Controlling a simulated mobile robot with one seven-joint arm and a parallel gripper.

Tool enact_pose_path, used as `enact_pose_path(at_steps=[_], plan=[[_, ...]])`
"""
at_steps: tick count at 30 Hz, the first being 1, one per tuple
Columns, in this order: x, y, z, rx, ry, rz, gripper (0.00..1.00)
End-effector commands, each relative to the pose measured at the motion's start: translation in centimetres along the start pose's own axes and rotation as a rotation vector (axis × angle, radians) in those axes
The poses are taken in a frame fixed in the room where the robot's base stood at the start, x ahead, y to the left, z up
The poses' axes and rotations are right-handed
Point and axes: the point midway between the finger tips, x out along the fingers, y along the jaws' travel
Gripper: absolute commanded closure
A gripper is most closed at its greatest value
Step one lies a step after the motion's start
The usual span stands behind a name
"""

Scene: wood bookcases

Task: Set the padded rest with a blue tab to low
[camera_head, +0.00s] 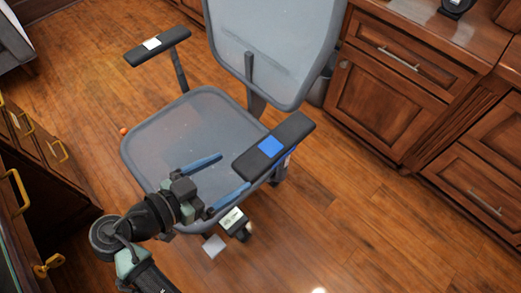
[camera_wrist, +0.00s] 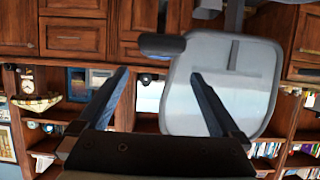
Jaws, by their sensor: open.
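The padded rest with a blue tab (camera_head: 293,131) is the black armrest on the right side of a grey mesh chair in the head view. Its blue tab (camera_head: 271,146) faces up, and its post is mostly hidden below the pad. My gripper (camera_head: 235,170) is open and empty, with its two blue fingers spread just left of and near this rest, over the seat's front right part. I cannot tell its exact height. In the wrist view my fingers (camera_wrist: 160,75) are apart, and a dark pad (camera_wrist: 161,45) shows beyond them; I cannot see a tab on it.
The other armrest (camera_head: 157,45) has a white tab and a visible post. The chair's backrest (camera_head: 275,45) rises behind the seat (camera_head: 195,130). Wood cabinets (camera_head: 385,100) stand at the right and dark drawers (camera_head: 40,150) at the left. Floor at the lower right is clear.

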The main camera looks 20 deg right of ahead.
Motion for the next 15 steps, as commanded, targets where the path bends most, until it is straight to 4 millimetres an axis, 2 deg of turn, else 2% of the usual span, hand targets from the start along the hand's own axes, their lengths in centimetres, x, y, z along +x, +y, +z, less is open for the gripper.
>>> enact_pose_path(at_steps=[9, 15], plan=[[6.8, 0.1, 0.2, -0.001, -0.002, 0.003, 0.0], [9.8, 0.0, 0.1, -0.001, -0.003, 0.001, 0.0]])
